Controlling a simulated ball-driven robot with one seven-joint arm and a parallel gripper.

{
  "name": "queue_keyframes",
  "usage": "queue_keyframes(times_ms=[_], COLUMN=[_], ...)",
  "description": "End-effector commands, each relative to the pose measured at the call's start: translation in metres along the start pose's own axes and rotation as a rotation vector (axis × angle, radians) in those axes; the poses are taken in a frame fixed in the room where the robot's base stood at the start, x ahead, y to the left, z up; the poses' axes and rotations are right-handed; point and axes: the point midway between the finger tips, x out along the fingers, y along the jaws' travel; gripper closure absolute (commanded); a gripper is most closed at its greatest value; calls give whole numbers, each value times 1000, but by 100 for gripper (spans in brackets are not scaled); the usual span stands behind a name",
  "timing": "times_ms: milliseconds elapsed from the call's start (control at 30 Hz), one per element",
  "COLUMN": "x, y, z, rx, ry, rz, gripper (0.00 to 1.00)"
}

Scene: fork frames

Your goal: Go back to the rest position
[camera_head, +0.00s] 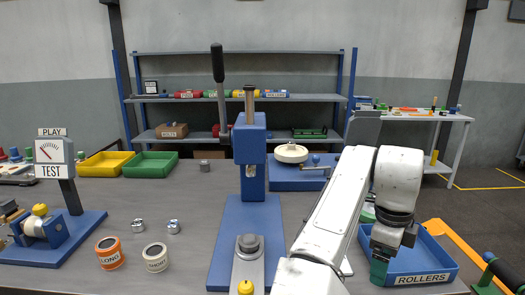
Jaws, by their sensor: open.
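My white arm reaches in from the bottom of the head view and bends down at the right. My gripper (386,262) hangs over the left part of the blue tray labelled ROLLERS (440,270). Its dark wrist points down. The jaws are open, though their fingertips are hard to make out. A teal-green piece shows at the gripper's lower end; I cannot tell whether it is a fingertip or a separate thing. My arm hides part of the tray and the bench behind it.
A blue press (252,150) with a black lever stands mid-bench, left of my arm. A blue plate with a white round part (291,153) lies behind. Two small cans, LONG (109,253) and SHORT (155,257), a PLAY TEST gauge (50,158) and yellow (105,163) and green (150,164) trays stand left.

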Motion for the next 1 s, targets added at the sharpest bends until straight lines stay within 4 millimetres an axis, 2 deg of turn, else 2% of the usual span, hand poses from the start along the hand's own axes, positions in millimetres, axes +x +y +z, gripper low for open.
queue_keyframes(times_ms=[267, 400, 567, 767, 867, 1000], x=[39, 63, 88, 119, 136, 160], y=[-19, -25, -23, -5, 12, 45], z=[-64, -108, -152, -194, -209, -226], rx=[-127, -271, -481, -795, -970, -1228], ry=[80, 148, 226, 308, 335, 346], rz=[-87, -147, -198, -220, -213, -188], gripper=[16, 16, 16, 16, 16, 16])
